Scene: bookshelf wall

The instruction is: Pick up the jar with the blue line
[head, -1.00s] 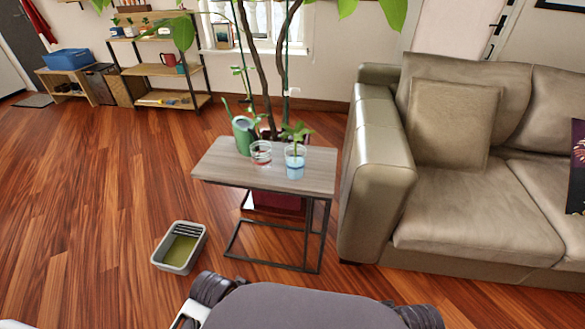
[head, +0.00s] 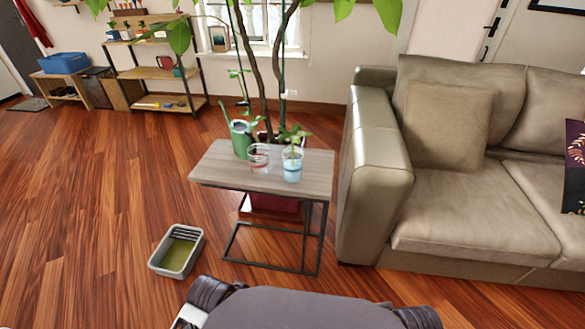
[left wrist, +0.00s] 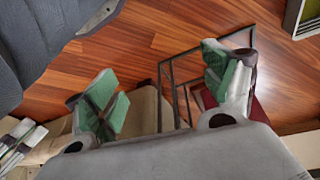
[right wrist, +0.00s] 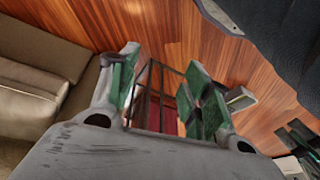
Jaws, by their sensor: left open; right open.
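The jar with the blue line (head: 292,169) is a clear glass jar standing upright on the small wood-topped side table (head: 222,170), with a green plant cutting rising from it. Left of it stands a similar clear jar with a red line (head: 259,160). My left gripper (left wrist: 160,84) is open and empty, with its green-padded fingers spread. My right gripper (right wrist: 164,82) is also open and empty. Both wrist views look down past the fingers at the floor and a dark metal frame; neither shows the jars. The head view does not show the grippers.
A green watering can (head: 241,138) stands behind the jars at the table's back. A tall plant rises behind the table. A beige sofa (head: 460,200) stands close on the right. A grey tray (head: 177,252) lies on the floor at left. The left floor is mostly open.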

